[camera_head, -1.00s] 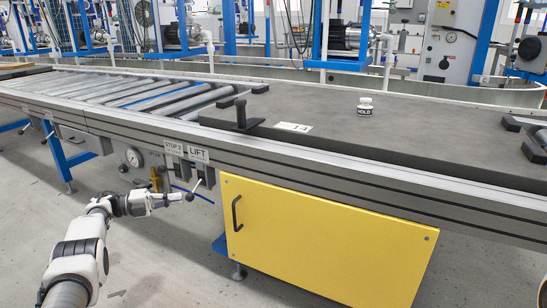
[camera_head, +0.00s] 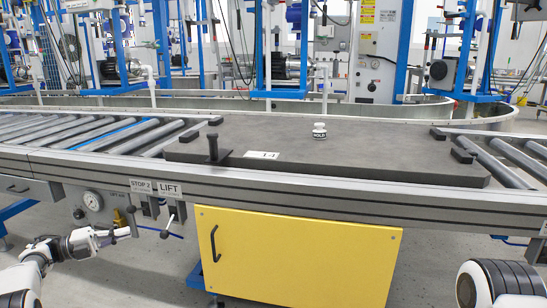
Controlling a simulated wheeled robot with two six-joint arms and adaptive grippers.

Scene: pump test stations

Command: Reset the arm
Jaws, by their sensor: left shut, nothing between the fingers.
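My left arm comes in at the lower left. Its gripper (camera_head: 122,232) is shut and empty, in front of the conveyor's side below the STOP 2 label (camera_head: 142,187). The lever (camera_head: 169,222) below the LIFT label (camera_head: 170,189) hangs to the right of the fingertips, with a visible gap between. A round pressure gauge (camera_head: 92,201) is set in the panel above the gripper. Part of my right arm (camera_head: 500,284) shows at the lower right; its gripper is outside the picture.
A dark pallet plate (camera_head: 380,150) lies on the conveyor, bearing a white HOLD piece (camera_head: 320,131), a black post (camera_head: 213,149) and a number card (camera_head: 262,155). Conveyor rollers (camera_head: 95,133) lie to the left. A yellow cabinet door (camera_head: 295,255) is below the conveyor. Pump stations stand behind.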

